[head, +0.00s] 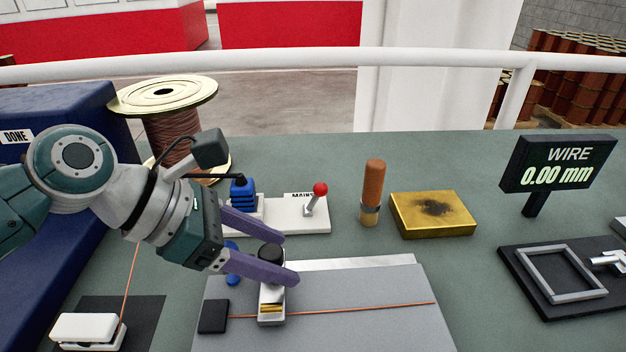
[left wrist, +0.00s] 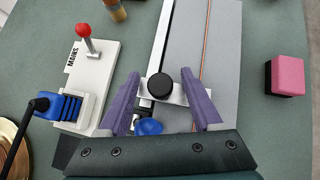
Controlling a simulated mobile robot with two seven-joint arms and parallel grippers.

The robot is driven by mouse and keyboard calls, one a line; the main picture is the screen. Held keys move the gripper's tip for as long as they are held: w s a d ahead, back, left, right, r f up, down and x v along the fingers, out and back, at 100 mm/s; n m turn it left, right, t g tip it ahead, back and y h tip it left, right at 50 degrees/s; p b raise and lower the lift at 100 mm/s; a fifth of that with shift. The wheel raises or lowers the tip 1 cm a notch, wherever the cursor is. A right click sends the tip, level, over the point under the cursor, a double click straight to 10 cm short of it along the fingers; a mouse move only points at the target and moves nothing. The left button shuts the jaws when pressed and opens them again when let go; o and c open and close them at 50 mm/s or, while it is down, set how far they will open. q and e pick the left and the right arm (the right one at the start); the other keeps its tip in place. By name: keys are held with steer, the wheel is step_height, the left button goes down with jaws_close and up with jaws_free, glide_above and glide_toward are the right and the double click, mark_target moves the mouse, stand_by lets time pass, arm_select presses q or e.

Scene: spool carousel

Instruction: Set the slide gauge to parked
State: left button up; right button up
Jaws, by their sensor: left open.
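The slide gauge is a grey plate (head: 370,330) with a pale rail along its far edge and a copper wire (head: 370,308) across it. Its metal slider (head: 270,298) carries a round black knob (head: 271,253) and sits near the plate's left end. A blue knob (left wrist: 148,127) is beside the slider, partly hidden in the head view. My left gripper (head: 288,256) is open, its purple fingers on either side of the black knob. In the left wrist view the knob shows between the fingers, with gaps at both sides. My right gripper is not in view.
A white mains switch base (head: 285,224) with a red-tipped lever (head: 320,190) and blue plug (head: 242,195) stands just behind. A wooden-handled tool (head: 373,190), a yellow pad (head: 432,214) and a wire display (head: 556,163) stand rightward. A copper spool (head: 170,130) stands behind my arm.

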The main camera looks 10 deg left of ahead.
arm_select(q)
jaws_close()
stand_by(0.4)
stand_by(0.9)
